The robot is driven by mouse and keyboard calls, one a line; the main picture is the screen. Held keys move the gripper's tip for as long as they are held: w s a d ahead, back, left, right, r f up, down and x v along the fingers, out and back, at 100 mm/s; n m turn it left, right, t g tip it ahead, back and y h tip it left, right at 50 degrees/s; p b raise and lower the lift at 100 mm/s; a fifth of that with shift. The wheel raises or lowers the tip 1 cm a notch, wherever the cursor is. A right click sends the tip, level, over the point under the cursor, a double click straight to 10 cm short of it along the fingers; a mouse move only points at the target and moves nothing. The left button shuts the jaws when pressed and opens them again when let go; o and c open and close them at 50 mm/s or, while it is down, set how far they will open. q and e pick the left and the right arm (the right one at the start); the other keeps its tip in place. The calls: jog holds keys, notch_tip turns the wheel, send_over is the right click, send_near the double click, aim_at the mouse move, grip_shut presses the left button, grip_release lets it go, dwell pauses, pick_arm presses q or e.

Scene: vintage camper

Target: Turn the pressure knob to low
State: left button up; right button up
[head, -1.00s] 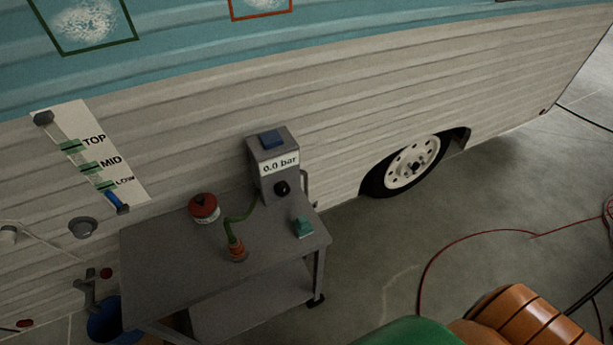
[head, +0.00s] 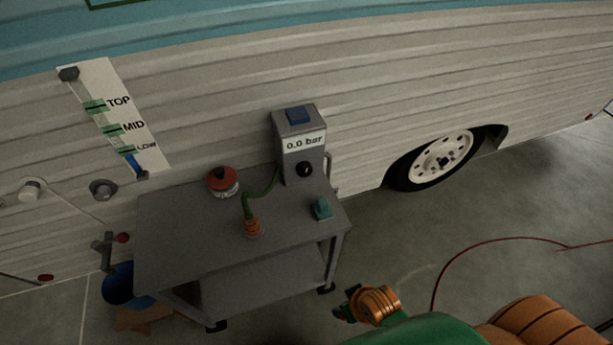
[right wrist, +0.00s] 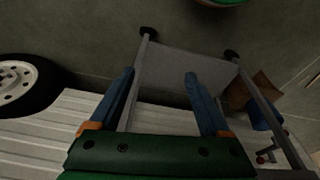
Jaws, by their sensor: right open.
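The black pressure knob (head: 304,169) sits on the front of a grey pump box (head: 301,150) whose display reads 0.0 bar. The box stands at the back right of a grey cart (head: 190,230). My right gripper (right wrist: 162,75) shows in the right wrist view with its two blue fingers apart and nothing between them; the cart's frame lies beyond. In the head view my right arm comes in at the lower right, well away from the knob. The knob cannot be made out in the right wrist view. My left gripper is not in view.
On the cart are a red-topped round item (head: 222,181), an orange fitting (head: 252,227) on a green hose and a teal block (head: 321,209). The camper wall stands behind. A blue bucket (head: 118,286) is at left. A red hose (head: 450,262) crosses the floor at right.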

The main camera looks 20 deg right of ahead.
notch_tip(320, 180, up, 8)
jog(key=w+f+b, duration=0.1)
jog(key=m+t, duration=0.2)
jog(key=t, duration=0.8)
send_near(306, 172)
jog(key=shift+w+a+f+h, duration=0.1)
jog(key=shift+w+f+h, duration=0.1)
jog(key=shift+f, duration=0.25)
jog(key=shift+w+a+f+h, duration=0.1)
jog(key=shift+w+f+h, duration=0.15)
jog(key=shift+f, duration=0.25)
jog(key=shift+t, duration=0.4)
jog(key=x, duration=0.2)
jog(key=b+x, duration=0.1)
jog(key=x, duration=0.2)
jog(key=b+x, duration=0.1)
jog(key=x, duration=0.1)
jog(key=shift+w+a+r, duration=0.15)
jog(key=shift+w+r, duration=0.05)
jog(key=shift+w, duration=0.15)
